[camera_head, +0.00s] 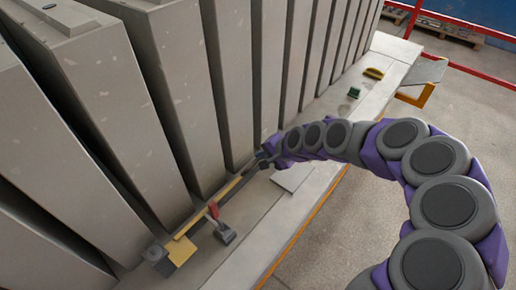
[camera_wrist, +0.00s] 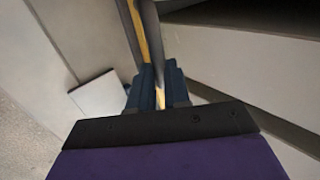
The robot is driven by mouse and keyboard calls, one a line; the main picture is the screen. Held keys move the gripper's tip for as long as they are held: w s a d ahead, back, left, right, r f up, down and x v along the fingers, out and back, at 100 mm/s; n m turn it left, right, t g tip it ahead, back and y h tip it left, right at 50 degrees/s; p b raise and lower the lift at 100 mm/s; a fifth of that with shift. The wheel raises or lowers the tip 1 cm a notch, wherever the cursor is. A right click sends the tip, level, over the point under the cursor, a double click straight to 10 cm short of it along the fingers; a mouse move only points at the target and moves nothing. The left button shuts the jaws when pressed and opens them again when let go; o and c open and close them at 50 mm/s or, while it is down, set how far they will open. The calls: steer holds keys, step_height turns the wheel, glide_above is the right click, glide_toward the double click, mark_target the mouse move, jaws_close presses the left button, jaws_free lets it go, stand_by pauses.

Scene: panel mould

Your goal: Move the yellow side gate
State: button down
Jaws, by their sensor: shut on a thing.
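The yellow side gate (camera_head: 222,192) is a long narrow yellow strip with a dark edge, lying along the foot of the tall grey panels. A broader yellow piece with a dark block sits at its near end. My gripper (camera_head: 264,158) is at the gate's far end, small and partly hidden by my arm. In the wrist view my gripper's dark blue fingers (camera_wrist: 158,90) are shut around the yellow gate (camera_wrist: 141,35), which runs up and away between them. The exact contact at the fingertips is partly hidden.
Tall grey panels (camera_head: 181,90) stand close on the left. A red-handled tool (camera_head: 221,226) lies beside the gate's near part. A pale plate (camera_head: 292,177) lies on the ledge near my gripper. Green (camera_head: 353,92) and yellow (camera_head: 374,73) items sit farther along. Floor is open at right.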

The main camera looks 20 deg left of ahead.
steer(key=shift+s+d+f, duration=0.3)
steer(key=shift+d+f, duration=0.1)
steer(key=shift+f, duration=0.15)
steer(key=shift+s+d+f, duration=0.3)
steer(key=shift+d+f, duration=0.1)
steer(key=shift+f, duration=0.1)
steer(key=c, duration=1.1)
jaws_free()
steer(key=shift+d, duration=0.1)
steer(key=shift+w+d, duration=0.15)
steer(key=shift+w+r, duration=0.1)
steer(key=shift+r, duration=0.1)
steer(key=shift+w+r, duration=0.15)
